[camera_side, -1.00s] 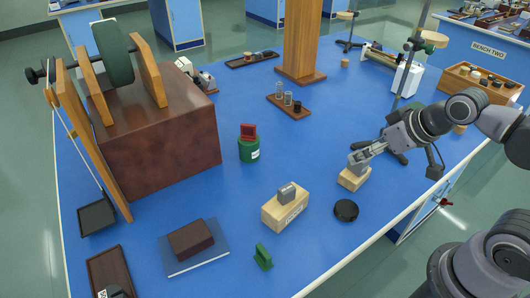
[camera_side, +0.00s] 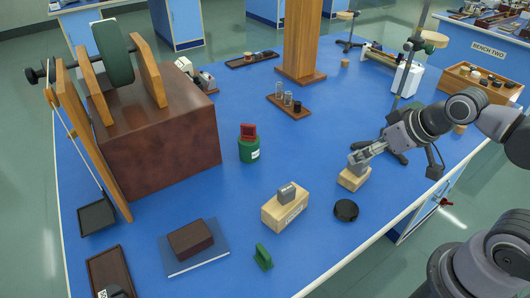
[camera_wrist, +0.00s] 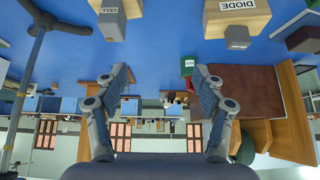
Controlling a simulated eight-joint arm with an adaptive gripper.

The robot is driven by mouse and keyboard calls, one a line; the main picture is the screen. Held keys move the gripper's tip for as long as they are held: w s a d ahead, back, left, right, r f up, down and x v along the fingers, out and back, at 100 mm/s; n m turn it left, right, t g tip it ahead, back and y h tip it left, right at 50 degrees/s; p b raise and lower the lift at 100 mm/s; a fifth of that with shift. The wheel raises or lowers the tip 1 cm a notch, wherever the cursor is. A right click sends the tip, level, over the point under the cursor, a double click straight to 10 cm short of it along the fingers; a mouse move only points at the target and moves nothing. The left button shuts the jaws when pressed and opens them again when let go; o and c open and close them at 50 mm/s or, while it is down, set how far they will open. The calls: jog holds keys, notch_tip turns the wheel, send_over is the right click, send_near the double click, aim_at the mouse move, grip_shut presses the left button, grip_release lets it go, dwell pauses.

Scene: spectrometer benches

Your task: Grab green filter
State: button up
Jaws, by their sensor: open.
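A small green upright piece (camera_side: 263,257) stands on the blue bench near its front edge. A green cylinder (camera_side: 249,150) with a red block (camera_side: 248,132) on top stands further back; it also shows in the wrist view (camera_wrist: 187,66). I cannot tell for sure which green thing is the filter. My gripper (camera_side: 358,160) is by the small wooden block (camera_side: 352,180) at right, apart from both green things. In the wrist view my gripper (camera_wrist: 160,78) is open, with nothing between its fingers.
A wooden block labelled DIODE (camera_wrist: 236,17) carries a grey piece; it stands mid-bench in the side view (camera_side: 285,212). A black disc (camera_side: 345,210) lies beside it. A brown box on a blue book (camera_side: 208,258) is at front left. Bench between them is clear.

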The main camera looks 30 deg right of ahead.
jog(key=m+g+y, duration=0.2)
jog(key=m+g, duration=0.5)
jog(key=m, duration=1.1)
send_near(264, 251)
jog(key=shift+w+a+f, duration=0.1)
jog(key=shift+a+f, duration=0.2)
jog(key=shift+f, duration=1.45)
jog(key=shift+a+f, duration=0.3)
jog(key=shift+f, duration=1.45)
jog(key=shift+w+a+f, duration=0.1)
jog(key=shift+a+f, duration=0.2)
jog(key=shift+f, duration=1.4)
jog(key=c, duration=1.1)
